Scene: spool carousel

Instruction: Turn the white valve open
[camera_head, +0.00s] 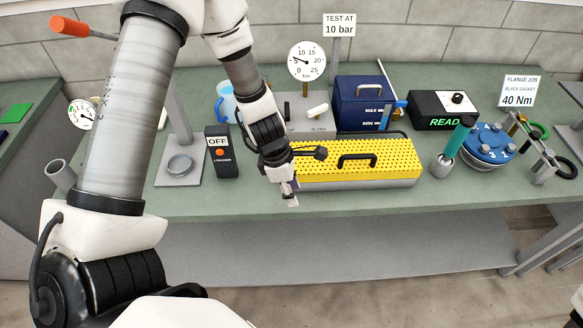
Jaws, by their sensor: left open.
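The white valve (317,111) shows as a small white lever on the grey block (325,128) marked BLEED, behind the yellow perforated cover. My left gripper (306,178) is open and empty. It hangs at the left end of the yellow cover (385,160), in front of the grey block and nearer the camera than the valve. It appears apart from the valve. My left forearm and wrist hide the left part of the block. My right gripper is not in view.
A round gauge (307,61) stands above the block, its sign reading TEST AT 10 bar (339,25). A blue box (360,104) is right of the block. A black OFF switch box (221,155) stands left. The bench (350,203) is clear along its front edge.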

